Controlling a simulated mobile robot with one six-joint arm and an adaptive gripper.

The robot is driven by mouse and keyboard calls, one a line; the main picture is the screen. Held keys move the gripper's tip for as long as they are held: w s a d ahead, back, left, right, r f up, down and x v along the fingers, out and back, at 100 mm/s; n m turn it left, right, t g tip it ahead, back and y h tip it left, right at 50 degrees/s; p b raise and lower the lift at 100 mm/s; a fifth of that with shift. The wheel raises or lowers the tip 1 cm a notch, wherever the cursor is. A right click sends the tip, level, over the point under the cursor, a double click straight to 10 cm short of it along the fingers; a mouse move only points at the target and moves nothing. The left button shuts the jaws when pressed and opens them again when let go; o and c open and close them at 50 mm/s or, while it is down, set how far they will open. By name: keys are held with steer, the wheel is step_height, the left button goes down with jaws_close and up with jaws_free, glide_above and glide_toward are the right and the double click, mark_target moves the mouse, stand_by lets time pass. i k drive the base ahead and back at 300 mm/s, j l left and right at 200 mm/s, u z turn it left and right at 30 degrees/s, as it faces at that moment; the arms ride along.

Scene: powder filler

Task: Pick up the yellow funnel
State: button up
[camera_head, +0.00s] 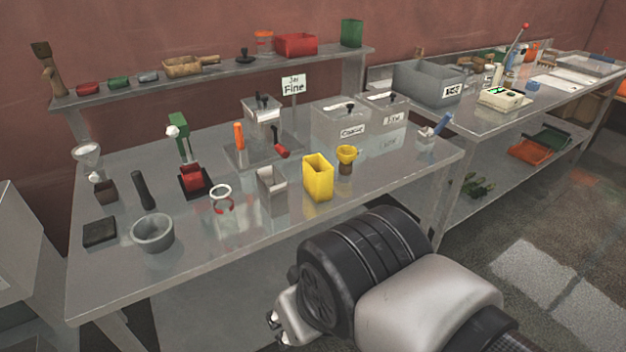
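The yellow funnel (346,153) is small and sits upright, mouth up, on a small brown jar (345,168) near the right front of the metal table. A larger yellow open-topped box (317,178) stands just left of it. My arm fills the bottom centre of the head view, in front of the table and apart from the funnel.
The metal table (250,222) also holds a grey bowl (153,236), a grey open container (271,182), a red-handled tool (281,150) and clear bins behind the funnel. A shelf (215,76) runs along the back. The table's right front is fairly clear.

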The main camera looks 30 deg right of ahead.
mark_target(346, 154)
steer(key=i+l, duration=0.2)
steer(key=l, duration=0.2)
steer(key=i+l, duration=0.2)
steer(key=l, duration=0.15)
steer(key=i+l, duration=0.2)
steer(key=l, duration=0.2)
steer(key=i+l, duration=0.2)
steer(key=l, duration=0.15)
steer(key=z, duration=0.05)
